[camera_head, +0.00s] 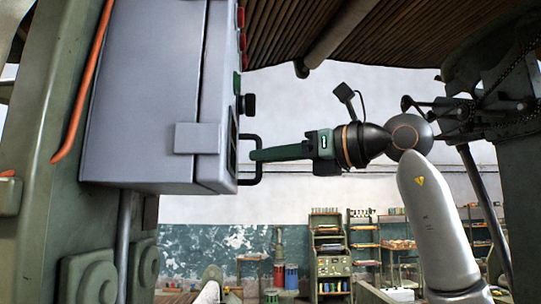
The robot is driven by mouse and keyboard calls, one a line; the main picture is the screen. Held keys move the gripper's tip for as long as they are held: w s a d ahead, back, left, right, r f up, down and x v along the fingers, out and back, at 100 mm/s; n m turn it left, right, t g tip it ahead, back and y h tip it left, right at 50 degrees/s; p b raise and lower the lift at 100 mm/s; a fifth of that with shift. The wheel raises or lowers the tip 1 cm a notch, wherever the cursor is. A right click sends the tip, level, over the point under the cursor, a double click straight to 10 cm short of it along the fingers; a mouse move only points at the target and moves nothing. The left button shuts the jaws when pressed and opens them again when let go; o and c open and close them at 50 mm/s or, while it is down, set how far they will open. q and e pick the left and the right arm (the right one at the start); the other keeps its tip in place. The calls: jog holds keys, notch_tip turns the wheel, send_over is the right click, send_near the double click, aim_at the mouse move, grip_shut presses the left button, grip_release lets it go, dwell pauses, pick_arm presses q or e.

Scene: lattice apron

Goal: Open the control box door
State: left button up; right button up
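The grey control box (148,95) is fixed to a green machine column at the left. Its door (216,90) is on the side facing right and looks shut or nearly so, with a thin dark seam between door and body. A black bar handle (250,139) stands out from the door. My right gripper (254,154) comes in from the right with its green fingers level, tips at the handle. The fingers are seen edge-on and overlap the handle, so whether they grip it is unclear. My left gripper is not in view.
A black knob (248,104) and red and green buttons sit on the door above the handle. An orange conduit (82,85) runs beside the box. Dark machinery (490,115) stands at the right. Shelves (330,250) are far behind. Open space lies below my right gripper.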

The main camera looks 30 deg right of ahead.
grip_shut()
dwell(1.0)
